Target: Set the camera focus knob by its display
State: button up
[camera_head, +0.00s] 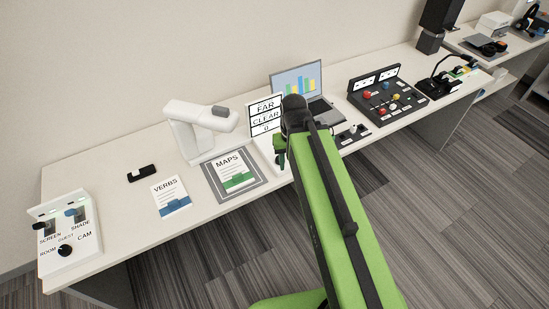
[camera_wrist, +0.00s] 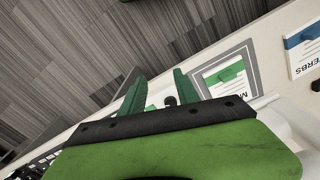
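The focus display (camera_head: 265,117), a white upright panel with rows reading FAR, CLEAR and what looks like 0, stands left of the laptop. I cannot tell which row is marked. A white document camera (camera_head: 200,128) with a grey head stands to its left. My gripper (camera_wrist: 160,85) is open, its two green fingers apart, in front of the display. A small dark round thing, likely the focus knob (camera_wrist: 170,101), shows between the fingers near the right one; I see no contact. In the head view my arm hides the knob and most of my gripper.
The MAPS sheet (camera_head: 234,173) lies on a grey mat before the camera, the VERBS sheet (camera_head: 170,195) farther left. A switch box (camera_head: 68,240) stands at the far left. A laptop (camera_head: 300,82) and a button console (camera_head: 388,98) stand to the right.

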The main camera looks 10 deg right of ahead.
jog(key=o, duration=0.4)
jog(key=shift+m, duration=0.7)
jog(key=w, duration=0.5)
jog(key=w+r+p, duration=0.1)
jog(key=w, duration=0.4)
jog(key=w+r+p, duration=0.1)
jog(key=w, duration=0.4)
jog(key=shift+r, duration=0.25)
notch_tip(320, 180, down, 18)
jog(key=b, duration=1.7)
jog(key=shift+s+r, duration=0.15)
jog(key=shift+r, duration=0.15)
